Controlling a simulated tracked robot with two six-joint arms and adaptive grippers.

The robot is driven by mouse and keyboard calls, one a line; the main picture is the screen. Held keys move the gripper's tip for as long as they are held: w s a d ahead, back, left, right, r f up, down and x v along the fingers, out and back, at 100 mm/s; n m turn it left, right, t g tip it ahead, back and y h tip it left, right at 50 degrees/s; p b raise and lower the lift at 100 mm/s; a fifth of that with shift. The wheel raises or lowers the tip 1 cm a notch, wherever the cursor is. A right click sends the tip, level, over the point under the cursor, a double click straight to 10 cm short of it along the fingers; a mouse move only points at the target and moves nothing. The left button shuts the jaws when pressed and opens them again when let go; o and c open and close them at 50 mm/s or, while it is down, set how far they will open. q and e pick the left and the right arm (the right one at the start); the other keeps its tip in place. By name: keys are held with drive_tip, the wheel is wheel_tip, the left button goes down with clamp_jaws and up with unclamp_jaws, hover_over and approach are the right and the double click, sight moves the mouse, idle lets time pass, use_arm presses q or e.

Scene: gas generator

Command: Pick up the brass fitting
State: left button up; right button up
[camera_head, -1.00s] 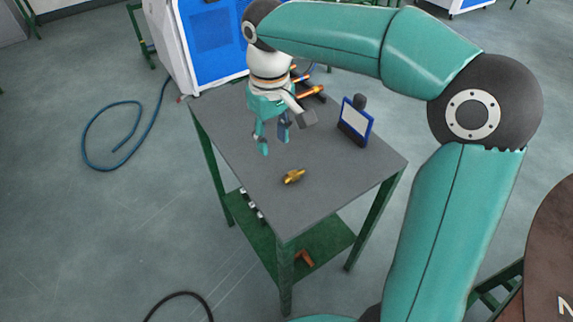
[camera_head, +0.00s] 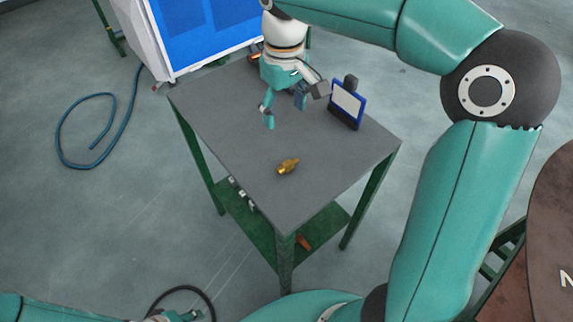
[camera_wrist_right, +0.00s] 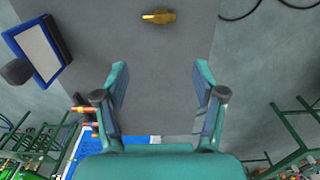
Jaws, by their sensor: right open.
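The brass fitting (camera_head: 288,167) lies on its side on the grey tabletop (camera_head: 235,125), towards the table's near corner. In the right wrist view the fitting (camera_wrist_right: 158,17) is near the top edge, beyond the fingertips and roughly centred between them. My right gripper (camera_head: 285,110) is open and empty above the table, behind the fitting and apart from it. Its two spread fingers also show in the right wrist view (camera_wrist_right: 161,68). Part of my left gripper (camera_head: 180,315) shows at the bottom edge of the head view, mostly cut off.
A blue-framed display (camera_head: 347,103) stands on the table to the right of my right gripper. A blue and white machine (camera_head: 205,35) stands behind the table. A blue hose (camera_head: 112,125) lies on the floor at left. The tabletop around the fitting is clear.

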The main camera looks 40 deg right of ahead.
hover_over(291, 164)
drive_tip(key=w, duration=0.2)
drive_tip(key=f, duration=1.1)
drive_tip(key=shift+s+a+f, duration=0.2)
drive_tip(key=shift+f, duration=0.05)
drive_tip(key=shift+s+d+f, duration=0.15)
drive_tip(key=shift+f, duration=0.75)
drive_tip(key=shift+s+d+f, duration=0.1)
drive_tip(key=shift+f, duration=0.8)
drive_tip(key=shift+s+d+f, duration=0.15)
drive_tip(key=shift+f, duration=0.75)
drive_tip(key=c, duration=1.2)
